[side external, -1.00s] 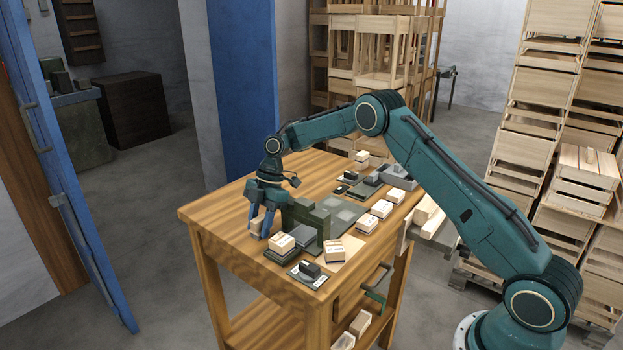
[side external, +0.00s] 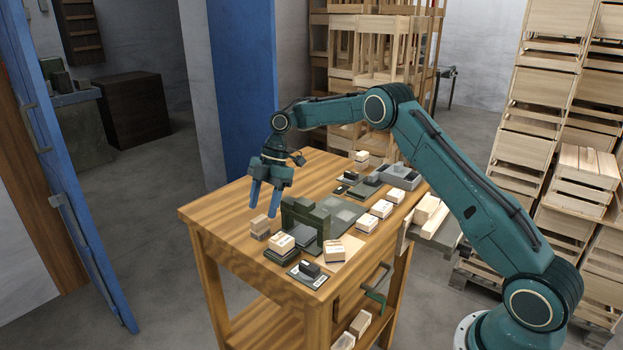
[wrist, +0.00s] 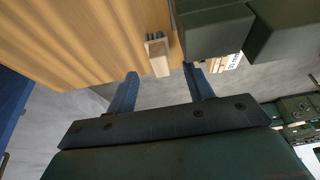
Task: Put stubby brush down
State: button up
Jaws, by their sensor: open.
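The stubby brush appears to be the small pale wooden block (side external: 260,223) with a darker grey lower part, standing on the left part of the wooden table beside the dark green fixture. In the wrist view it appears as a pale block (wrist: 158,58) with short dark tufts at one end. My gripper (side external: 263,207) is open and empty, with its blue fingers above the block and apart from it. The wrist view shows the two fingers (wrist: 160,78) spread apart with nothing held between them.
The dark green fixture (side external: 306,218) stands close to the right of the block. Several boxed parts and a small black block on a card (side external: 309,270) lie along the table's front. A grey tray (side external: 398,178) is at the back right. The table's left corner (side external: 205,213) is clear.

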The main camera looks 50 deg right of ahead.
jog(key=shift+v, duration=1.05)
jog(key=shift+r, duration=0.1)
jog(key=s+a+r+m+t+h, duration=0.1)
jog(key=s+a+r+m, duration=0.25)
jog(key=s+r, duration=0.5)
jog(key=s+a+r+m+t+h, duration=0.1)
jog(key=s+a+r+m+t, duration=0.1)
jog(key=s+r+m, duration=0.6)
jog(key=s+d+f+m+t+h, duration=0.1)
jog(key=s+m, duration=0.5)
jog(key=s, duration=1.8)
jog(key=shift+d+f+t+h, duration=0.15)
jog(key=shift+d+t+h, duration=0.4)
jog(key=shift+t+h, duration=0.2)
